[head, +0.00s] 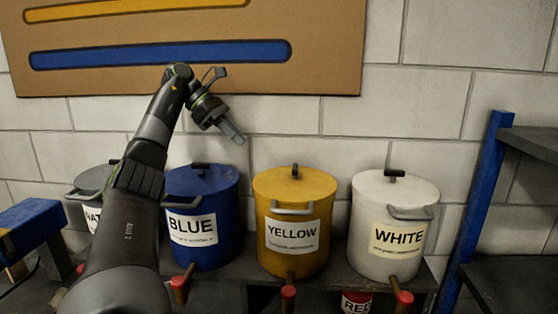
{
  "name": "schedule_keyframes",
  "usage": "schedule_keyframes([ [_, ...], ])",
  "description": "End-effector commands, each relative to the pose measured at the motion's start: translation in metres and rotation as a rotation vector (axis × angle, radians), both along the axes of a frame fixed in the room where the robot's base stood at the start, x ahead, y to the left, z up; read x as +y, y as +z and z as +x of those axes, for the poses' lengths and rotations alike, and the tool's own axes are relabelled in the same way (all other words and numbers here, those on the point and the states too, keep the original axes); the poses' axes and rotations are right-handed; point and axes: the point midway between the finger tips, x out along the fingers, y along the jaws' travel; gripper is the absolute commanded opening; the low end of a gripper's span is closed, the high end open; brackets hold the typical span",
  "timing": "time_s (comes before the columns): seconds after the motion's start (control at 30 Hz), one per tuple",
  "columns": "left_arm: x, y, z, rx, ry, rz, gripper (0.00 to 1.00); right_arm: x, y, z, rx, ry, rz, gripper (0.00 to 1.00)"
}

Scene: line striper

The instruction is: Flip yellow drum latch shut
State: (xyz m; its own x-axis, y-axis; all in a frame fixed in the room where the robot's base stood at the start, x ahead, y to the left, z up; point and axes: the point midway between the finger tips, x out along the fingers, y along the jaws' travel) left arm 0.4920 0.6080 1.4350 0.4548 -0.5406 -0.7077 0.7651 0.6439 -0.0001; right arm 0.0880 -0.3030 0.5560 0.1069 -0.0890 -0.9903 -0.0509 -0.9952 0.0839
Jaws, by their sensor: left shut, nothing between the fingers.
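The yellow drum (295,247) stands upright on a dark shelf, labelled YELLOW, with its lid on and a black knob on top. A light grey latch bar (293,210) lies across its front just under the lid rim; I cannot tell whether it is fully shut. My left gripper (234,134) is shut and empty, in the air before the wall. It appears above the gap between the blue and yellow drums, apart from the latch and pointing down to the right. My right gripper is not in view.
The blue drum (203,205) stands left of the yellow one, and the white drum (385,212) stands right. A grey drum (88,180) is partly behind my left arm. Red-ended taps (288,292) stick out below the drums. A blue-posted rack (478,205) stands at the right.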

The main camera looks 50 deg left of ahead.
Motion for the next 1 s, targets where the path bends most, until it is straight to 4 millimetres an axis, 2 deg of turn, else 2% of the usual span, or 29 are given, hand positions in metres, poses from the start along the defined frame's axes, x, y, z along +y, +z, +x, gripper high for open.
schedule_keyframes([
  [0.1,0.000,0.000,0.000,0.000,0.000,0.000,0.00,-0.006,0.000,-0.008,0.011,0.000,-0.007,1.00],
  [0.27,-0.002,-0.004,0.002,0.000,0.000,0.000,0.00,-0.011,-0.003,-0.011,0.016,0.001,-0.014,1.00],
  [0.5,-0.015,-0.026,0.013,-0.001,-0.004,0.000,0.00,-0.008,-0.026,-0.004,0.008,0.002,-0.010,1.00],
  [0.87,-0.056,-0.073,0.046,0.005,-0.002,0.000,0.00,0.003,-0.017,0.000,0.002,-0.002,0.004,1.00],
  [1.0,-0.073,-0.068,0.061,0.000,-0.003,-0.002,0.00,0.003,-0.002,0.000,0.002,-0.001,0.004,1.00],
])
